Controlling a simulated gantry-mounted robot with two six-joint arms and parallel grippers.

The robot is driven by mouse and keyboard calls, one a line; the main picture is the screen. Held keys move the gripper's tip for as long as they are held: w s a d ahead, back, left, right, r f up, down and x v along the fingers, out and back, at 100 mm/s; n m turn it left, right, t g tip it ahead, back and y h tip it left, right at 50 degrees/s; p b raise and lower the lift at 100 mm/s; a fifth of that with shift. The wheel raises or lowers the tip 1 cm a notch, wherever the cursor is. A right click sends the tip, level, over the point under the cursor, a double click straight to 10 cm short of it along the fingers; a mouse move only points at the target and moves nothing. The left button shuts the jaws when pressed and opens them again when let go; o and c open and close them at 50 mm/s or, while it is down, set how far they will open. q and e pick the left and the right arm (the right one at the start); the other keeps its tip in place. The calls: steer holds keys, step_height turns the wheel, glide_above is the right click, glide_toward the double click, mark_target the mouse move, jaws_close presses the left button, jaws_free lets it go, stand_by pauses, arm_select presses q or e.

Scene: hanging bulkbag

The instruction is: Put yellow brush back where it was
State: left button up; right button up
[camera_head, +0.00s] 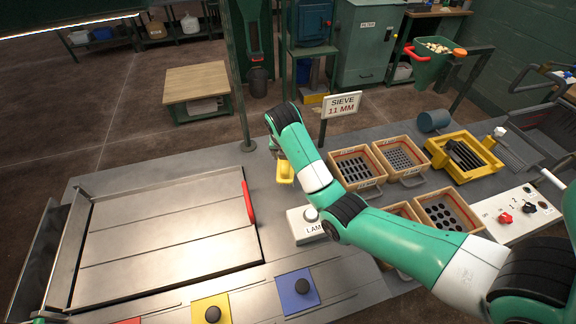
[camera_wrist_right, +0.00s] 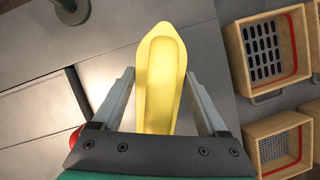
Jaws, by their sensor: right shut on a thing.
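My right gripper (camera_wrist_right: 160,74) is shut on the yellow brush (camera_wrist_right: 160,85), which lies between its two fingers in the right wrist view. The brush shows as a long, smooth yellow body with a rounded far end and a raised rim; no bristles are visible. In the head view the brush (camera_head: 285,172) is held above the grey table, between the flat metal panel and the wooden sieve boxes. My right arm reaches in from the right and hides most of the gripper there. My left gripper is in neither view.
The metal panel (camera_head: 160,245) with a red handle (camera_head: 249,203) lies left. Wooden sieve boxes (camera_head: 357,168), a yellow-framed tray (camera_head: 464,155) and a "SIEVE 11 MM" sign (camera_head: 342,105) stand right and behind. A lamp button box (camera_head: 306,226) and coloured button plates (camera_head: 297,291) are in front.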

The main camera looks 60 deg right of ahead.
steer(key=f, duration=0.1)
steer(key=f+b, duration=0.1)
steer(key=f, duration=0.1)
steer(key=shift+d+f+b, duration=0.25)
steer(key=shift+b, duration=0.15)
steer(key=shift+f, duration=0.15)
steer(key=o, duration=1.2)
steer(key=shift+r, duration=0.25)
steer(key=p+v, duration=0.4)
steer(key=v, duration=0.1)
steer(key=shift+r, duration=0.3)
steer(key=p+v, duration=0.5)
steer(key=p, duration=0.1)
steer(key=shift+s+a+r, duration=0.1)
steer(key=shift+r, duration=0.15)
steer(key=shift+a+r+p, duration=0.25)
steer(key=shift+r+p, duration=0.05)
steer(key=shift+p, duration=0.45)
steer(key=shift+s, duration=0.1)
